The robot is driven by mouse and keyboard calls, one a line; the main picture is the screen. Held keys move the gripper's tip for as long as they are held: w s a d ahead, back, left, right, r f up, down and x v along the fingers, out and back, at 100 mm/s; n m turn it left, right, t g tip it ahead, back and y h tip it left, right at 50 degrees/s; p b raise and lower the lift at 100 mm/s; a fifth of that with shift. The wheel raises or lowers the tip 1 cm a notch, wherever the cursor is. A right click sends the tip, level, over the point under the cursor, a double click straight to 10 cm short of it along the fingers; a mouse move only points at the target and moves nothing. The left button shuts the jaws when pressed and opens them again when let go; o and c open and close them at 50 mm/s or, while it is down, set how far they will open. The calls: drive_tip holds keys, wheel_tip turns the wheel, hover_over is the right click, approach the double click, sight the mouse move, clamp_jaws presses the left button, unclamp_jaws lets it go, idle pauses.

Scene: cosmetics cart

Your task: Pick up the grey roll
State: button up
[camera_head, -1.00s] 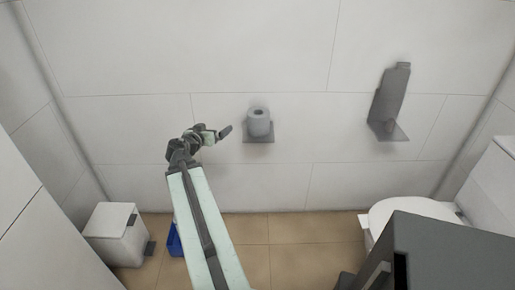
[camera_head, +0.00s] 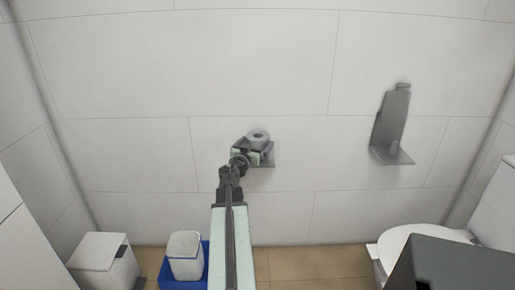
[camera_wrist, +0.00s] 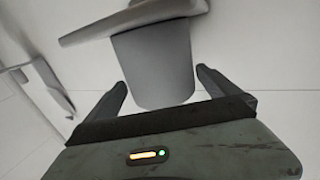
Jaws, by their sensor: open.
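The grey roll (camera_head: 258,137) stands on a small grey wall holder (camera_head: 268,158) in the middle of the back wall. It also shows in the wrist view (camera_wrist: 153,65), where the picture is turned and the holder plate (camera_wrist: 135,22) lies above it. My gripper (camera_head: 247,150) is at the roll, and my arm hides part of the roll and holder in the head view. In the wrist view my gripper (camera_wrist: 162,88) is open, with one finger on each side of the roll's near end. Gaps show between both fingers and the roll.
A grey wall bracket (camera_head: 391,125) is on the wall to the right. The toilet (camera_head: 425,243) is at the lower right. A white bin (camera_head: 103,260) and a blue container (camera_head: 183,283) with a white basket (camera_head: 186,254) stand at the lower left.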

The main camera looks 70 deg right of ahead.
drive_tip(key=d, duration=0.3)
drive_tip(key=shift+a, duration=0.1)
drive_tip(key=c, duration=1.3)
drive_tip(key=shift+r, duration=0.1)
wheel_tip(320, 180, up, 10)
drive_tip(key=p, duration=1)
